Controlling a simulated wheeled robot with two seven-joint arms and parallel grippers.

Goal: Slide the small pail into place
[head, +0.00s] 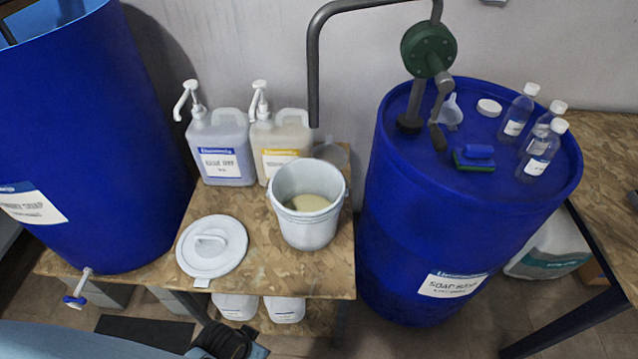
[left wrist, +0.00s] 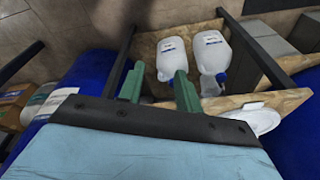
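The small white pail (head: 310,232) stands upright on the wooden bench (head: 270,278), near its right end, with pale contents inside. The grey spout (head: 314,90) of the drum pump hangs down, its tip appearing just behind the pail's far rim; I cannot tell the exact offset. My left gripper (head: 228,342) is low at the bottom of the head view, in front of the bench and apart from the pail. In the left wrist view its two green fingers (left wrist: 158,82) are spread with nothing between them. My right gripper is not in view.
A white lid (head: 212,246) lies left of the pail. Two pump jugs (head: 220,150) (head: 280,140) stand behind. Blue drums flank the bench, left (head: 85,130) and right (head: 415,220); the right one carries the pump (head: 428,50) and bottles. White jugs (left wrist: 173,58) sit on the lower shelf.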

